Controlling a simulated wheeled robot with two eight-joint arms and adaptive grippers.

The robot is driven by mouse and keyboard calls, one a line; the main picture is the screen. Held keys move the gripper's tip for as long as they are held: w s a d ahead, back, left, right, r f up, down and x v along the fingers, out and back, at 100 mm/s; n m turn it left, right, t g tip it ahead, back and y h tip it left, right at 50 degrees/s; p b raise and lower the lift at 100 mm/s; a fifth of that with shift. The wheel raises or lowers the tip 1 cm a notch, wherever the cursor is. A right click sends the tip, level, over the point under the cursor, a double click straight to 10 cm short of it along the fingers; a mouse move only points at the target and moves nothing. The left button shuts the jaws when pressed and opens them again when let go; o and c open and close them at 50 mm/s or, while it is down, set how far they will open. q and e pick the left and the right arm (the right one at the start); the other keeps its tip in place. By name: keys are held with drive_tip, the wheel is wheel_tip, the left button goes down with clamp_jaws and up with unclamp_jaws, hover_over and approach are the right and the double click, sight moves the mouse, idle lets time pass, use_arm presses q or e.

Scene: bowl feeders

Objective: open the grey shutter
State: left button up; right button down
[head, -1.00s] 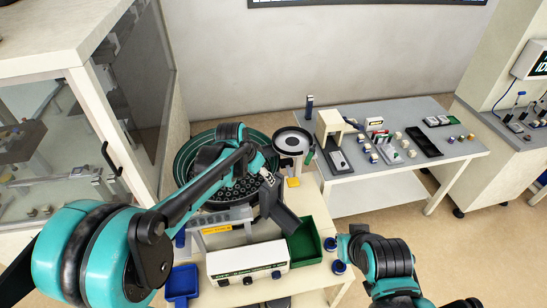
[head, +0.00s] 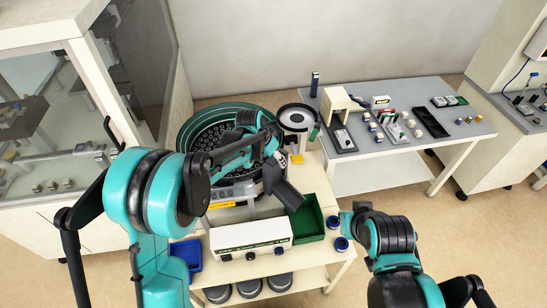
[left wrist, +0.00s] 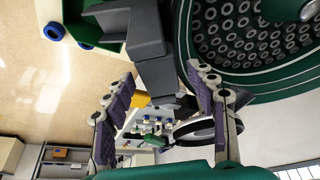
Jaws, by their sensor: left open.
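The dark grey chute (head: 288,194) slopes from the bowl feeder (head: 207,122) towards a green bin (head: 307,218). In the left wrist view the chute (left wrist: 146,35) ends in a grey block (left wrist: 160,76) ahead of my fingers. I cannot tell which grey part is the shutter or how it stands. My left gripper (left wrist: 163,105) is open, with purple-padded fingers wide apart and nothing held. In the head view it is near the upper end of the chute, partly hidden by my own arm.
A control box (head: 250,236) stands in front of the chute, with a blue bin (head: 187,254) to its left. A grey table (head: 375,165) with small parts is at the right. A glass cabinet (head: 60,130) is at the left.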

use_arm(q)
clamp_jaws()
wheel_tip(320, 180, up, 4)
drive_tip(key=shift+r+p, duration=0.1)
drive_tip(key=shift+p, duration=1.05)
unclamp_jaws()
drive_tip(key=v, duration=1.1)
drive_tip(key=shift+s+a+r, duration=0.15)
drive_tip(key=shift+a+r, duration=0.05)
drive_tip(key=shift+r, duration=0.1)
